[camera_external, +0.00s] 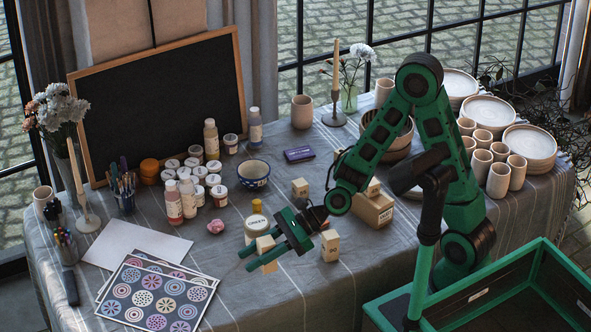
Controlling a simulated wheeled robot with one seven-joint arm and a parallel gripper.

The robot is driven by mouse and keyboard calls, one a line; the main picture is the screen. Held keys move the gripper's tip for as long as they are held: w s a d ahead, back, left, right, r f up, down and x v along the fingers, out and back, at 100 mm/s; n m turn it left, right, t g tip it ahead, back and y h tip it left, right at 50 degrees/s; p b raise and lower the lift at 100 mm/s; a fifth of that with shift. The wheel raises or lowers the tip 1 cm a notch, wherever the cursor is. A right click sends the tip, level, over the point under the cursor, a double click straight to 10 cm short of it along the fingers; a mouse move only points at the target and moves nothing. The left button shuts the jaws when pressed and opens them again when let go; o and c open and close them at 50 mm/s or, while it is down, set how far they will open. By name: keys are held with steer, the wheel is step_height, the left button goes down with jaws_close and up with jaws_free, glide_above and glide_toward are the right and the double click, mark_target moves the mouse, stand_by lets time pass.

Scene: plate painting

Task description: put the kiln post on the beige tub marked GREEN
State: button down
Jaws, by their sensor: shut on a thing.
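My gripper (250,259) is at the front middle of the table, with its green fingers pointing left. It is shut on a pale beige block, which looks like the kiln post (266,243); the fingers cover part of it. The beige tub marked GREEN (256,224) is just behind the gripper, its label facing forward. The held post overlaps the tub's lower right in this view; I cannot tell whether they touch. A small yellow piece (256,205) shows at the top of the tub.
Similar beige blocks stand at the right (330,246) and behind (300,187). A labelled beige box (372,208) is further right. Paint bottles (174,203), a blue-rimmed bowl (253,175) and a pink lump (215,226) are left and behind. Patterned sheets (157,297) lie front left.

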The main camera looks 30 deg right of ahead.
steer(key=w+d+r+m+t, duration=0.1)
steer(key=w+r+m+t, duration=0.1)
steer(key=w+r, duration=0.3)
steer(key=w+r+m+t, duration=0.1)
steer(key=w+r+t, duration=0.15)
steer(key=w, duration=0.45)
steer(key=shift+g+h, duration=0.3)
steer(key=shift+g, duration=0.15)
steer(key=w+d+f, duration=0.2)
steer(key=w, duration=0.1)
steer(key=w+d+f, duration=0.2)
steer(key=w, duration=0.1)
steer(key=w+d+f, duration=0.2)
steer(key=w+f, duration=0.1)
steer(key=shift+w+d, duration=0.25)
steer(key=shift+w, duration=0.15)
steer(key=shift+f, duration=1.8)
steer(key=shift+f, duration=0.1)
steer(key=c, duration=1.4)
jaws_free()
steer(key=shift+o, duration=0.6)
